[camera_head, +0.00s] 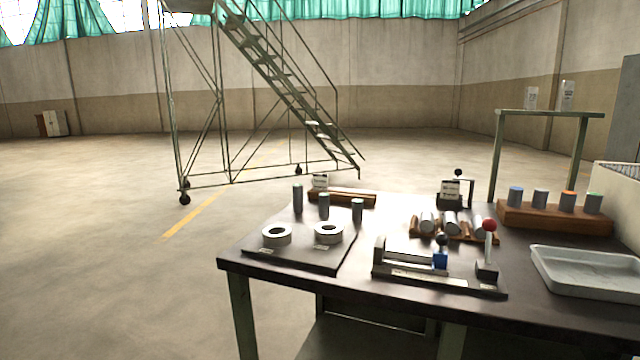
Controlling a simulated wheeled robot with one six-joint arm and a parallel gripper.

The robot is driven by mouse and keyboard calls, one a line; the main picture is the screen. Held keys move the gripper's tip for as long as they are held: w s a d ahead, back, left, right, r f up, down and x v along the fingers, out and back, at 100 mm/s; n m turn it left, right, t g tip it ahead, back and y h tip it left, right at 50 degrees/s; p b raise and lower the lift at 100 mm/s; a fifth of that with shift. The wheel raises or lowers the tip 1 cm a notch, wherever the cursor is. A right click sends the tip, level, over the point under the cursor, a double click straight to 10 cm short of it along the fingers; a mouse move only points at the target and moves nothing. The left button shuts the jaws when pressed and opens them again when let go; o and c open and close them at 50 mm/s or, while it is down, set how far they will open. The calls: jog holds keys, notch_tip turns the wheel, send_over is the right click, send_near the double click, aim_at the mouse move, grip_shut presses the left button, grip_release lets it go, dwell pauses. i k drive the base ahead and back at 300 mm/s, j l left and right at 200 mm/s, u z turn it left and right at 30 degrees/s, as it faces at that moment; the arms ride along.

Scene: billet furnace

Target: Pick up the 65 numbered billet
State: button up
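No number can be read on any billet, so I cannot tell which one is 65. Grey upright cylinders stand at the left of the dark table (340,296): a left one (298,199), a middle one (323,206) and a right one (357,212). More cylinders (452,224) lie on a wooden cradle (413,232) near the table's middle. Several upright cylinders with coloured tops, one of them blue-topped (515,197), stand on a wooden block (555,222) at the right. My gripper is not in view.
Two pale rings (277,234) lie on a dark plate. A fixture (425,275) with a blue part and a red-knobbed lever (489,240) sits at the table's front. A grey tray (590,285) is at right. A stair platform (270,75) stands behind; the left floor is clear.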

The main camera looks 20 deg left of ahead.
aim_at(357, 204)
jog(key=i+j, duration=1.65)
jog(key=i, duration=0.1)
